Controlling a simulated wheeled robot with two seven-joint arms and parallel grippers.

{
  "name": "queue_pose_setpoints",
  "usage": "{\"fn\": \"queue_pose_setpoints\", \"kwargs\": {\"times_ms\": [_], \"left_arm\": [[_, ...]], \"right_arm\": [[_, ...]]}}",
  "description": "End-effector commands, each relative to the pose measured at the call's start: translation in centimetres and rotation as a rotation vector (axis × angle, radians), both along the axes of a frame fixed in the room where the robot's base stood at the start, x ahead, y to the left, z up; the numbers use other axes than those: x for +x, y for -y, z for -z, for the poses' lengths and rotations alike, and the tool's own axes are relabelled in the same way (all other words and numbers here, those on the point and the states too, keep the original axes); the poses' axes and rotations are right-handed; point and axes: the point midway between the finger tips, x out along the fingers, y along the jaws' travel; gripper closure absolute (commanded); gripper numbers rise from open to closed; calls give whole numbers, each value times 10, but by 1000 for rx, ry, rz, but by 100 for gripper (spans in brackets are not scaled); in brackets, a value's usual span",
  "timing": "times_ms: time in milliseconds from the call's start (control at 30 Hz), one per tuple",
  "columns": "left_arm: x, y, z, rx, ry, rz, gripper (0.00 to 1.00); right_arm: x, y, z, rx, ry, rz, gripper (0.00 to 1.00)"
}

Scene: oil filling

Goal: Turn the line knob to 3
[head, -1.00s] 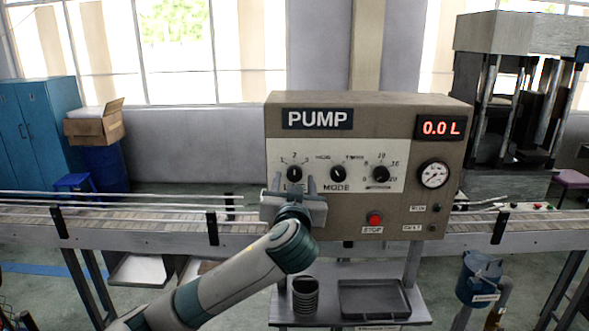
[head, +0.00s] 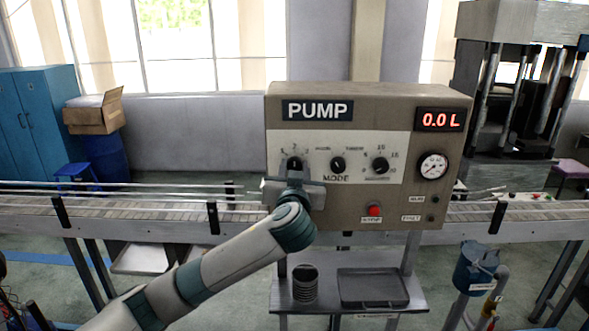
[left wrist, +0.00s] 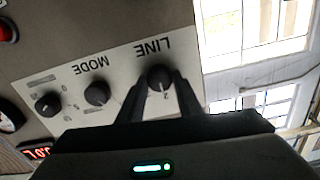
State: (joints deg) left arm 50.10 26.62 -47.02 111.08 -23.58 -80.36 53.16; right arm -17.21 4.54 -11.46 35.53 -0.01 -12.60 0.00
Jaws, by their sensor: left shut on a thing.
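The black line knob (head: 295,163) is the leftmost of three knobs on the pump panel, with the marks 1, 2 and 3 around it. My left gripper (head: 296,176) is at this knob, its two fingers on either side, shut on it. In the left wrist view the panel appears upside down; the line knob (left wrist: 160,77) sits between the two finger tips (left wrist: 158,88), under the word LINE. Which mark the knob points to is hard to tell. My right gripper is not in view.
The mode knob (head: 338,164) and a third knob (head: 380,166) are to the right on the same panel. A red stop button (head: 374,210), a gauge (head: 433,167) and a display (head: 440,120) reading 0.0 L are also there.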

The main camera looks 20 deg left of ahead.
Motion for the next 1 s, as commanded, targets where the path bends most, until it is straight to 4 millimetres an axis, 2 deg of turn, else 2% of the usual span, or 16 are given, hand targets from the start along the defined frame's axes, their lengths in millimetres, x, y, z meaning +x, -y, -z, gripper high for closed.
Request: {"fn": "queue_pose_setpoints", "kwargs": {"times_ms": [367, 633, 1000], "left_arm": [[0, 1, 4, 50, -17, 1, 90], [0, 1, 4, 166, -50, 0, 90], [0, 1, -1, 429, -126, 1, 90]], "right_arm": [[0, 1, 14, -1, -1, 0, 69], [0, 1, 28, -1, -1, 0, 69], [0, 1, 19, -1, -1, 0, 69]]}}
